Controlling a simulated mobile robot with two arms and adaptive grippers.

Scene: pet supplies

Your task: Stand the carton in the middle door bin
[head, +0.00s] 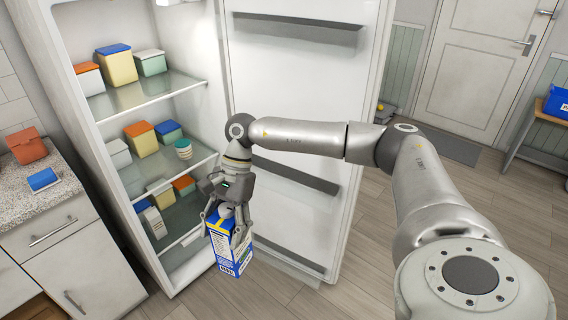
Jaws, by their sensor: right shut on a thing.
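A blue and white carton (230,254) with a yellow top band hangs upright in my right gripper (229,222). The gripper points down and its fingers are shut around the carton's upper part. The carton is in front of the open fridge, between the shelves and the door. The door's middle bin (296,178) is to the right of the gripper, partly hidden behind it and the arm. The carton is apart from that bin. My left gripper is not in view.
The fridge door has an upper bin (297,33) and a lower bin (290,256). Glass shelves (143,98) hold several lidded containers. A counter (40,199) with an orange box (27,146) and a blue box (43,180) stands left. Floor is clear at the bottom.

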